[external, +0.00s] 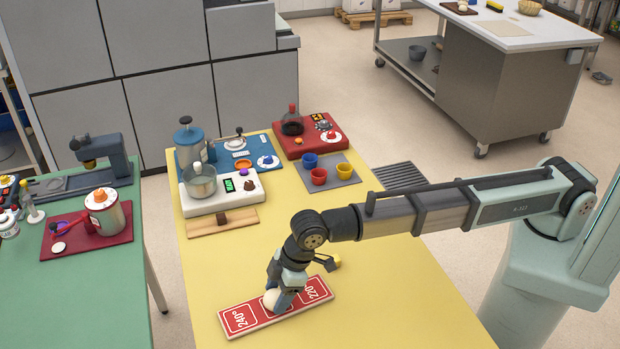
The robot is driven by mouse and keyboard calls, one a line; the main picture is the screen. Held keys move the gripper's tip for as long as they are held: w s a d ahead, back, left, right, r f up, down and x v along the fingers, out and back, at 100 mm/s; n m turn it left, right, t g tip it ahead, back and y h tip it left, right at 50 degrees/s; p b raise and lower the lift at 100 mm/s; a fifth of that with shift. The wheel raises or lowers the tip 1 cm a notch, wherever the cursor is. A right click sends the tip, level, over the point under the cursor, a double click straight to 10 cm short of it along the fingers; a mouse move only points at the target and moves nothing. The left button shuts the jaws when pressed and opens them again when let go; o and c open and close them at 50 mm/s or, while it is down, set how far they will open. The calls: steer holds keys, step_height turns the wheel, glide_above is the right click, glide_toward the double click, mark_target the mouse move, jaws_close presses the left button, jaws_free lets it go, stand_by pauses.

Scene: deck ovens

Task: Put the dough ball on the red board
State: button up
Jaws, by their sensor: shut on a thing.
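The red board (242,318) lies flat near the front of the yellow table, marked "240°" at its left end and "220°" at its right end. The dough ball (270,299) is pale and round and shows at the middle of the board. My gripper (274,297) points down over the board and is shut on the dough ball. The ball is at or just above the board's surface; I cannot tell whether it touches. The fingers hide part of the ball and the board's middle.
The yellow table (400,310) is clear at the right front.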

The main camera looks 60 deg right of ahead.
steer(key=shift+f, duration=0.15)
steer(key=o, duration=1.1)
steer(key=v, duration=1.2)
steer(key=shift+s, duration=0.1)
